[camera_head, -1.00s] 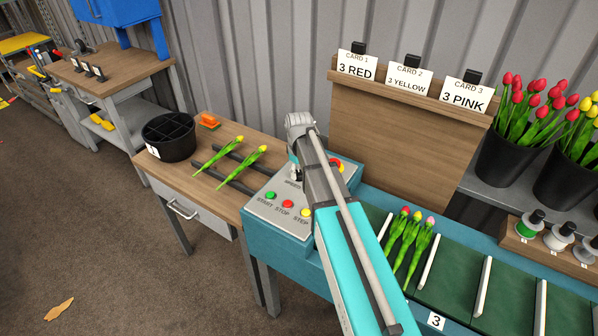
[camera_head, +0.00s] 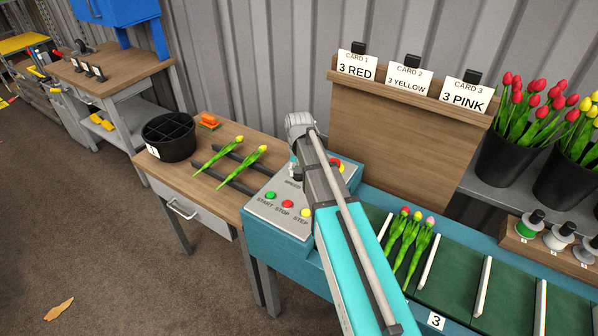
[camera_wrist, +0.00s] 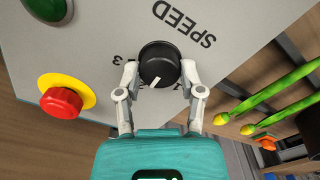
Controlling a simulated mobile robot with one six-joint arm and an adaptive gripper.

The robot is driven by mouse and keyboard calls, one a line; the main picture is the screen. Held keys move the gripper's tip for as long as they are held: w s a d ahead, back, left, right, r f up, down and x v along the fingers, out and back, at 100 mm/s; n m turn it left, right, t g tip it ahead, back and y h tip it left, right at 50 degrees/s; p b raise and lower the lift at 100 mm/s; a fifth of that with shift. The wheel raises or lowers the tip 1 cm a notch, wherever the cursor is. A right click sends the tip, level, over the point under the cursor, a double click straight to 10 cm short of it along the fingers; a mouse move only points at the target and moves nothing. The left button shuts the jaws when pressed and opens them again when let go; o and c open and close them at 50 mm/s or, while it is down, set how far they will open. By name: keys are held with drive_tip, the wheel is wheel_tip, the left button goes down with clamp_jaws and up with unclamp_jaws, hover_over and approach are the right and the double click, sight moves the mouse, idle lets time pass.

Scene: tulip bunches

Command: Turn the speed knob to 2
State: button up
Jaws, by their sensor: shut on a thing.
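The speed knob (camera_wrist: 159,64) is round and black with a white pointer mark, on a light grey panel (camera_wrist: 100,22). My gripper (camera_wrist: 160,72) has one finger on each side of it and is shut on it. In the wrist view the white pointer faces down and slightly left. A 3 shows left of the knob; other scale digits are partly hidden by the fingers, so I cannot tell which number the pointer meets. The word SPEED (camera_wrist: 185,24) is above right. In the head view my arm hides the knob on the panel (camera_head: 262,212).
On the panel, a red button on a yellow collar (camera_wrist: 62,100) and a green button (camera_wrist: 45,8) lie left of the knob in the wrist view. Two yellow tulips (camera_head: 218,152) lie on rails to the left. Three tulips (camera_head: 408,243) lie on the green conveyor at right.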

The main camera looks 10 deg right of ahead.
drive_tip(key=shift+w, duration=0.1)
idle(0.3)
drive_tip(key=o, duration=1.2)
drive_tip(key=shift+c, duration=0.2)
drive_tip(key=shift+n, duration=0.4)
